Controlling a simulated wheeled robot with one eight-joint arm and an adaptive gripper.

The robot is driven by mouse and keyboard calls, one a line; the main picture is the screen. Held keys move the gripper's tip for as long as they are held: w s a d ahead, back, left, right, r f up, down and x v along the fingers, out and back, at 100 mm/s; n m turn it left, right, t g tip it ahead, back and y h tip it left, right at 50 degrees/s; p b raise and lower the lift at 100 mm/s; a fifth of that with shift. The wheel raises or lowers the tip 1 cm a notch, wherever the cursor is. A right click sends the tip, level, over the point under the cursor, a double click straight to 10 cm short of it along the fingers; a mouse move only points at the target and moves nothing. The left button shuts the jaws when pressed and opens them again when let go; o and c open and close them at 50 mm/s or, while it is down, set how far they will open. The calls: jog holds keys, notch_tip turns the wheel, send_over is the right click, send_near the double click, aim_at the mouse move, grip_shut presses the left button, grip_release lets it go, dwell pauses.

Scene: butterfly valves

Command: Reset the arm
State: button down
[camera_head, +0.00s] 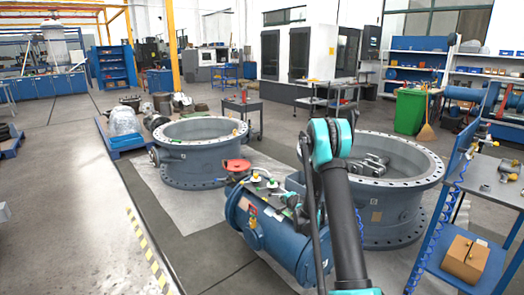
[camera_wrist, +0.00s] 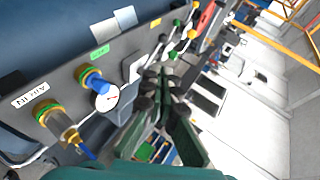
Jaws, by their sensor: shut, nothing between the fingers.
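My gripper (camera_wrist: 164,84) shows in the wrist view as dark green fingers, shut and empty. It is in front of a grey valve control panel (camera_wrist: 130,62) with an AIR IN label, a gauge (camera_wrist: 107,98) and coloured fittings. I cannot tell whether the fingertips touch the panel. In the head view, my arm rises from the bottom centre, bent at a teal joint, and the gripper is not visible. The blue valve actuator (camera_head: 262,228) lies just left of my arm, with a red handwheel (camera_head: 237,165) above it.
Large grey flanged valve bodies stand on the floor: one at left (camera_head: 190,165), one at right (camera_head: 400,215) behind my arm. A blue workbench (camera_head: 425,262) with a brown box (camera_head: 466,258) is close at right. Open floor (camera_head: 60,200) lies at left.

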jog(key=s+d+r+n+g, duration=0.15)
jog(key=s+r, duration=0.25)
jog(key=s, duration=0.4)
jog(key=s+r+n+g+h, duration=0.1)
jog(key=s+r+n, duration=0.2)
jog(key=s+r, duration=0.35)
jog(key=s+d+r+n+g, duration=0.1)
jog(key=s+r+n+g, duration=0.15)
jog(key=s, duration=0.65)
jog(key=s+d+n+g, duration=0.1)
jog(key=s+n, duration=0.1)
jog(key=s, duration=0.7)
jog(key=s+d+f+n+g+h, duration=0.1)
jog(key=s+n, duration=0.1)
jog(key=s, duration=0.7)
jog(key=s+d+f+n+h, duration=0.1)
jog(key=s+d, duration=0.1)
jog(key=s, duration=0.8)
jog(key=shift+f+n+g, duration=0.25)
jog(key=shift+n+g, duration=0.15)
